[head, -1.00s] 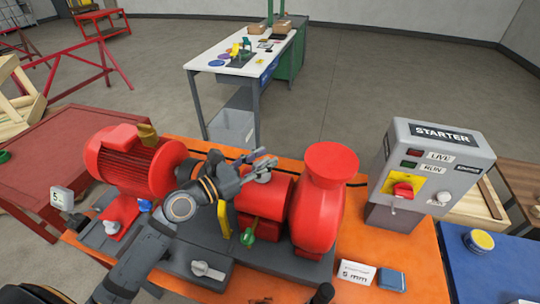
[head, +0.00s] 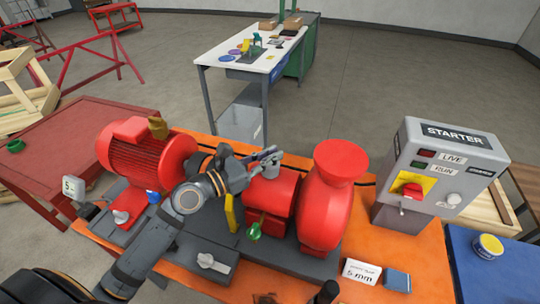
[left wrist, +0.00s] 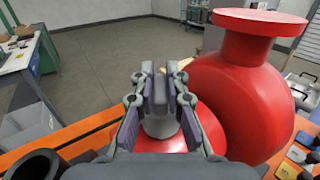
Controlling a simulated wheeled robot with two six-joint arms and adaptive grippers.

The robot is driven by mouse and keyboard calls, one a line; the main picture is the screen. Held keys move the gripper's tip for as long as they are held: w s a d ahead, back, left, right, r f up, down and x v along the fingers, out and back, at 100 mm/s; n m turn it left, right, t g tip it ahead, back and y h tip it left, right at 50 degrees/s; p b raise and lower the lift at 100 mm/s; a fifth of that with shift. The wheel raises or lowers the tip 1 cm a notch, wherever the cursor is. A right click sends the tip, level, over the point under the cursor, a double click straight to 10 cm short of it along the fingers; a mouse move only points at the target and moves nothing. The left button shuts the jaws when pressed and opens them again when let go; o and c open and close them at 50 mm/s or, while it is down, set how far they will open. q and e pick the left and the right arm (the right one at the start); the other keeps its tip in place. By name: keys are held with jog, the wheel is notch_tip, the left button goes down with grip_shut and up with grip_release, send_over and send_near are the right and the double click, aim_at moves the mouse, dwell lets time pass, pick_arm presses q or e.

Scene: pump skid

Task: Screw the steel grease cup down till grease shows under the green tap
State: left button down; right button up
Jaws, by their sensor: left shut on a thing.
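The steel grease cup (head: 271,170) stands on top of the red bearing housing (head: 272,190), between the motor and the pump. My left gripper (head: 268,158) reaches over the housing and is shut on the cup. In the left wrist view the grey cup (left wrist: 159,122) sits between both fingers (left wrist: 160,100). The green tap (head: 254,232) is on the front of the housing, below the cup. I cannot make out any grease under it at this size. My right gripper is not in view.
The red motor (head: 145,160) stands left and the red pump casing (head: 326,205) close right of my left gripper. A grey starter box (head: 435,180) stands further right. A 5 mm card (head: 361,271) and a blue block (head: 397,280) lie in front on the orange bench.

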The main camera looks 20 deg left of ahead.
pick_arm(q)
jog(key=shift+f, duration=0.1)
jog(key=shift+m+g+h+b, duration=0.3)
jog(key=shift+h+b, duration=0.1)
jog(key=shift+b, duration=0.3)
jog(key=m+g+h+b, duration=0.2)
jog(key=b, duration=0.2)
jog(key=shift+f+g+h, duration=0.15)
jog(key=shift+g+h, duration=0.15)
jog(key=shift+g, duration=0.1)
jog(key=m+g, duration=0.1)
jog(key=m+g+h, duration=0.1)
jog(key=shift+r+g+h+b, duration=0.25)
jog(key=shift+g+h+b, duration=0.05)
jog(key=shift+m+g+h, duration=0.7)
jog(key=shift+m+g, duration=0.6)
jog(key=shift+g, duration=0.3)
jog(key=c, duration=1.4)
grip_release()
jog(key=shift+o, duration=0.2)
